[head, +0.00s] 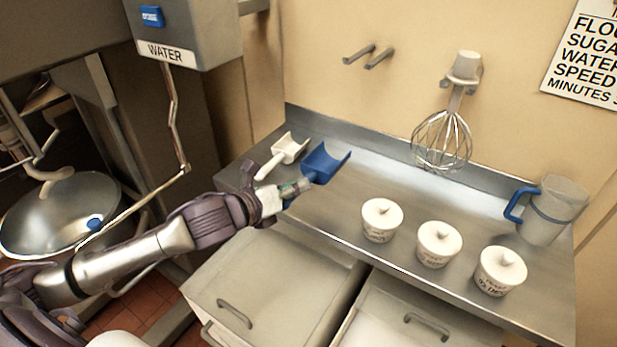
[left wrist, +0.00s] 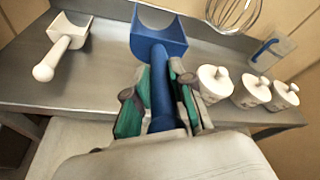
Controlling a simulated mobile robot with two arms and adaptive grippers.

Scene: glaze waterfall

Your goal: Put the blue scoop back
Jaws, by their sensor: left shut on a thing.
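The blue scoop (head: 324,162) is over the left part of the steel counter, its open bowl pointing to the back right. My left gripper (head: 289,188) is shut on the scoop's handle. In the left wrist view the blue scoop (left wrist: 158,45) points away from me, with its handle between the two green-padded fingers of the left gripper (left wrist: 158,105). I cannot tell whether the scoop touches the counter. A white scoop (head: 289,147) lies just to its left; it also shows in the left wrist view (left wrist: 70,32). My right gripper is not in view.
Several white lidded tubs, one of them (head: 381,220), stand to the right on the steel counter (head: 345,245). A clear jug (head: 553,210) with a blue handle stands at the right end. Lidded bins (head: 265,285) sit below.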

